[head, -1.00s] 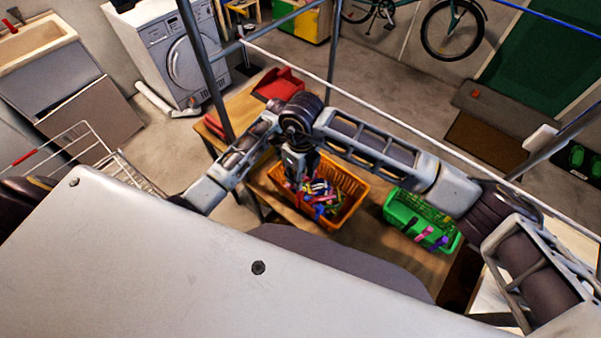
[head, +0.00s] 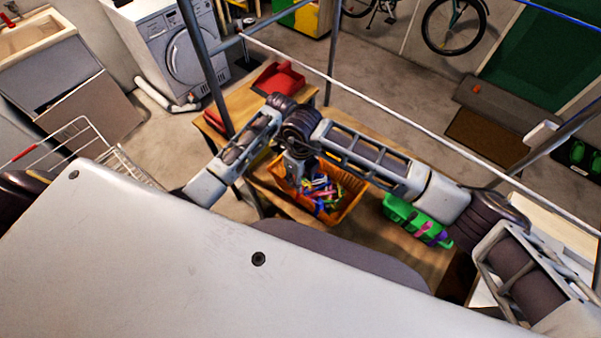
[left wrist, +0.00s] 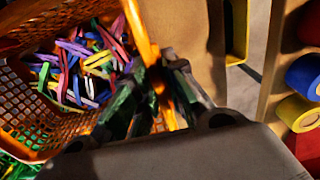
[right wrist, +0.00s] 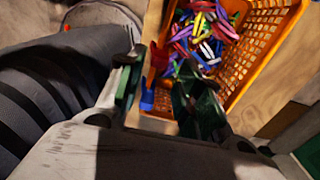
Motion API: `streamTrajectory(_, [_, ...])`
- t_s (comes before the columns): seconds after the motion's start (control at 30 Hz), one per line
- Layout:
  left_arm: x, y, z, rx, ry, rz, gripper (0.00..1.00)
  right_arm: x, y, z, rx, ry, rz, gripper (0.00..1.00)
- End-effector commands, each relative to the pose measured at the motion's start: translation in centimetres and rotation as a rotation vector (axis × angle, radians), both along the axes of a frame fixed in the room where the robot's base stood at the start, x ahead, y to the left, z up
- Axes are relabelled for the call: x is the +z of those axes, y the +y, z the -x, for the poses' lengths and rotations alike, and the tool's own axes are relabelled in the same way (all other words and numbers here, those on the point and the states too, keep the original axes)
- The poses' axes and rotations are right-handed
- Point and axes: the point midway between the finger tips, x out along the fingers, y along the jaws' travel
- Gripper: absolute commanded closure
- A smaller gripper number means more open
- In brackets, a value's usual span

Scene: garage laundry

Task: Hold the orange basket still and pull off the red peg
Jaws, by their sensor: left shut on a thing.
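The orange basket (head: 347,205) stands on the wooden table, full of coloured pegs. It also shows in the left wrist view (left wrist: 30,117) and the right wrist view (right wrist: 262,55). My left gripper (left wrist: 155,92) is shut on its orange rim; in the head view this gripper (head: 292,170) is at the basket's left end, partly hidden by the arms. The red peg (right wrist: 158,58) is at the basket's near edge, with a blue peg (right wrist: 147,97) beside it. My right gripper (right wrist: 155,88) is open, its fingers on either side of these pegs. I cannot tell whether they touch.
A green basket (head: 402,212) with a few items is on the table (head: 390,262) to the right, partly under my right arm. A red dustpan-like tray (head: 279,78) lies at the table's far left. Metal rack posts (head: 205,70) rise close to my arms.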

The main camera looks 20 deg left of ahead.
Motion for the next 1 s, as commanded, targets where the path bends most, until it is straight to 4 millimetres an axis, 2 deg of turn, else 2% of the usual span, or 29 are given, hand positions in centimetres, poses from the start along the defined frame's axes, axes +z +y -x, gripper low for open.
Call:
streamTrajectory(0.6, [0.0,0.0,0.0,0.000,0.000,-0.001,1.00,-4.5,0.0,0.1,0.000,0.001,0.002,0.64])
streamTrajectory(1.0, [0.0,0.0,0.0,0.000,0.000,-0.001,1.00,-6.1,0.1,0.1,0.001,0.000,0.000,0.64])
